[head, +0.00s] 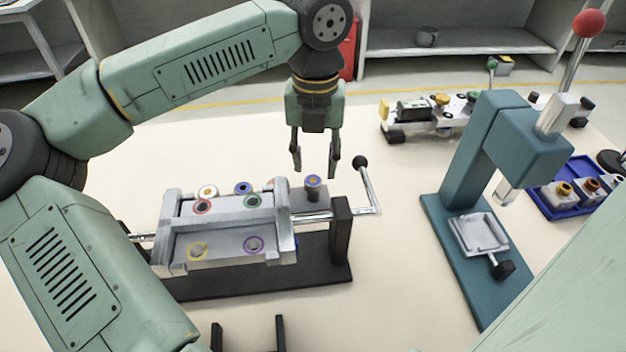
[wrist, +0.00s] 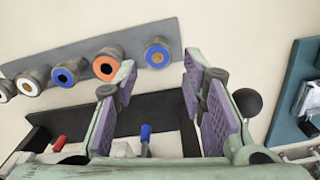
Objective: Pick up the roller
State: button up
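Several short grey rollers with coloured end faces stand in a row on a grey strip (wrist: 130,50). The roller at the right end (wrist: 157,53) has a blue face with an orange centre, and it also shows in the head view (head: 313,187). My gripper (head: 315,172) points down above this end roller, open and empty. In the wrist view the gripper (wrist: 160,80) has its fingers spread, with the end roller in line with the gap beyond the tips. I see no contact. Some rollers are hidden in the head view by the metal fixture (head: 222,228).
The fixture has coloured rings and stands on a black base (head: 320,262) with a crank handle (head: 368,185). A teal press (head: 470,170) stands to the right. A blue tray (head: 562,205) and another device (head: 425,112) stand farther back. The white tabletop between fixture and press is clear.

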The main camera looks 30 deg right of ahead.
aim_at(313, 181)
jog(key=shift+a+f+p, duration=0.1)
jog(key=shift+f+p, duration=0.9)
jog(key=shift+f, duration=1.95)
grip_shut()
